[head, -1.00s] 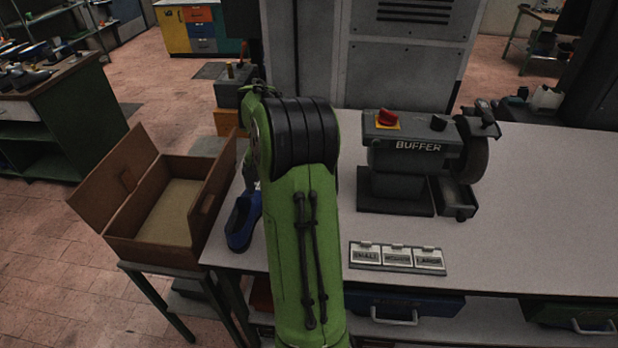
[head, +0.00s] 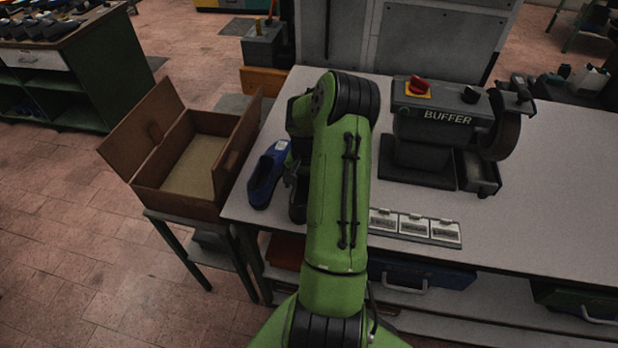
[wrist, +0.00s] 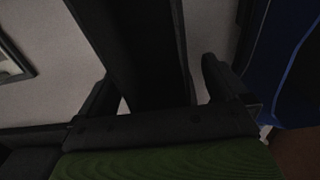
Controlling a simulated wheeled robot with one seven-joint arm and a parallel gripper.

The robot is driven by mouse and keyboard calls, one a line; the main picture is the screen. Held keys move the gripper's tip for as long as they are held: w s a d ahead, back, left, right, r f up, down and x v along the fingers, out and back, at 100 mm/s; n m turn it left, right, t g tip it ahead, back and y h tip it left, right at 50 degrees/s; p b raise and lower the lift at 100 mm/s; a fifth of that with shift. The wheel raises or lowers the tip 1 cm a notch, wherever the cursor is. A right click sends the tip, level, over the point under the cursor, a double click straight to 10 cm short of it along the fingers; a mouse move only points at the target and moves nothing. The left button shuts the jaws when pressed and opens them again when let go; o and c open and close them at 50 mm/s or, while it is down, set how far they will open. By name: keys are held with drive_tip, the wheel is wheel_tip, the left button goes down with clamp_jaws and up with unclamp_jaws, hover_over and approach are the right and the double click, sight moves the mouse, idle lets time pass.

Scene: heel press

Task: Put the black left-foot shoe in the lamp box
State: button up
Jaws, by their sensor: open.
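In the head view a dark shape (head: 298,190), shoe or gripper part, shows beside my green arm at the table's left end; the arm hides the rest. In the wrist view my gripper (wrist: 160,88) is open, its fingers on either side of a long black object (wrist: 150,50), which looks like the black shoe. I cannot tell whether the fingers touch it, nor which foot it fits. A blue shoe (head: 265,176) lies just left of the dark shape; it also shows in the wrist view (wrist: 285,60). A brown box (head: 228,192), lid open, stands left of the table; I see no lamp label.
The buffer machine (head: 440,125) stands on the table right of my arm. Size-label plates (head: 415,225) lie near the front edge of the table (head: 560,190). A grey block with an upright handle (head: 264,45) stands behind the box.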

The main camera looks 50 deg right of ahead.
drive_tip(key=c, duration=1.3)
drive_tip(key=shift+c, duration=0.4)
drive_tip(key=shift+r, duration=0.1)
